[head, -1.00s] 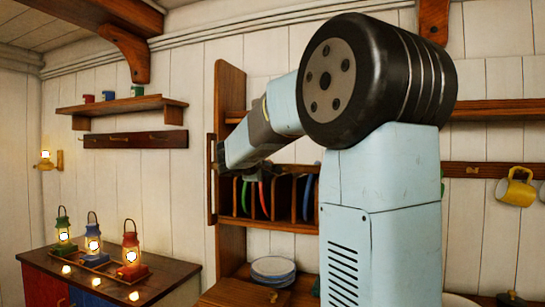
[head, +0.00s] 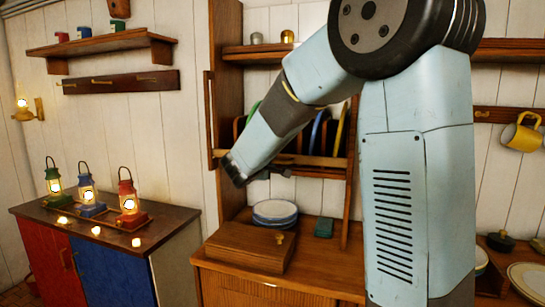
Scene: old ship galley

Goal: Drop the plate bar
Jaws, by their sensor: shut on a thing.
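The plate bar (head: 312,160) is a light wooden rail lying across the front of the plate rack, low down near the foot of the plates. Coloured plates stand on edge behind it between dark dividers, among them a green plate (head: 254,110), a blue plate (head: 319,130) and a yellow plate (head: 341,128). My gripper (head: 262,176) is at the left part of the bar, at the rack's lower edge, and is shut on the bar. My arm's last link hides the exact contact and part of the bar.
Below stand stacked plates (head: 275,212), a wooden box (head: 245,245) and a small teal item (head: 324,228) on the counter. An upright wooden guide (head: 209,120) flanks the rack's left side. Lit lanterns (head: 128,198) stand on the left cabinet. A yellow mug (head: 521,133) hangs at right.

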